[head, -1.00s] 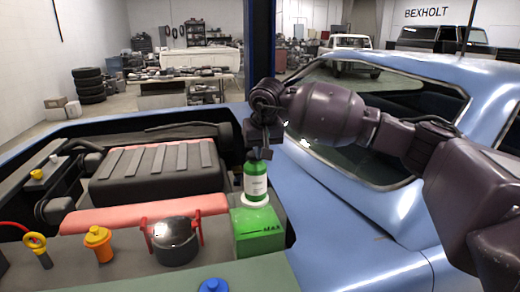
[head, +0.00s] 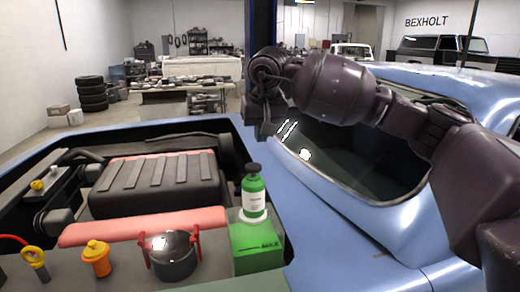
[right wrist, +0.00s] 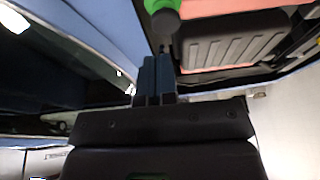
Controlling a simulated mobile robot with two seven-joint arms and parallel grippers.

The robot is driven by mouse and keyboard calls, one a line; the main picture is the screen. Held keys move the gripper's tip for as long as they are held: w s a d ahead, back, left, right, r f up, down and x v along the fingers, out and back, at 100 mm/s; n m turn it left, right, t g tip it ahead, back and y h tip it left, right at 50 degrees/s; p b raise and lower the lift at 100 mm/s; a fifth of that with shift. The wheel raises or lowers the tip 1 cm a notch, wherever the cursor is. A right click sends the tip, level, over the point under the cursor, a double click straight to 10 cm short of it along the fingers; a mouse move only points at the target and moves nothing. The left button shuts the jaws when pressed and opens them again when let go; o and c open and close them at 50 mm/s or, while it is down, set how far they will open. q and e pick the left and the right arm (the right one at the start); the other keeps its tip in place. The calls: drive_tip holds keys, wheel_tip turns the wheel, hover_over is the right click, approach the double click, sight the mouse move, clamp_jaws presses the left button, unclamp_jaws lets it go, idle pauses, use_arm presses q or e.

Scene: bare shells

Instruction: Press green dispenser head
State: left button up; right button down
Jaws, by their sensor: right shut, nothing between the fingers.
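A green bottle with a white label (head: 254,197) and a black dispenser head (head: 253,169) stands upright on a green box marked MAX (head: 256,246) in the head view. My right gripper (head: 262,132) is shut and empty, above and slightly to the right of the dispenser head, apart from it. In the right wrist view the shut fingers (right wrist: 155,75) point up the picture. The dark head (right wrist: 165,24) and a bit of green bottle (right wrist: 160,5) show just past the fingertips. My left gripper is not in view.
A black pot with red handles (head: 173,256), an orange container (head: 96,258) and a yellow-ringed tool (head: 34,258) stand left of the box. A black ribbed cover (head: 155,182) lies in the engine bay. The blue car body (head: 330,235) is at right.

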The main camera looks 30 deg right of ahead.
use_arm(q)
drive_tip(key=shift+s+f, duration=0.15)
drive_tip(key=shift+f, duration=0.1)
use_arm(e)
drive_tip(key=v, duration=0.3)
drive_tip(key=shift+d+r, duration=0.1)
drive_tip(key=shift+d, duration=0.05)
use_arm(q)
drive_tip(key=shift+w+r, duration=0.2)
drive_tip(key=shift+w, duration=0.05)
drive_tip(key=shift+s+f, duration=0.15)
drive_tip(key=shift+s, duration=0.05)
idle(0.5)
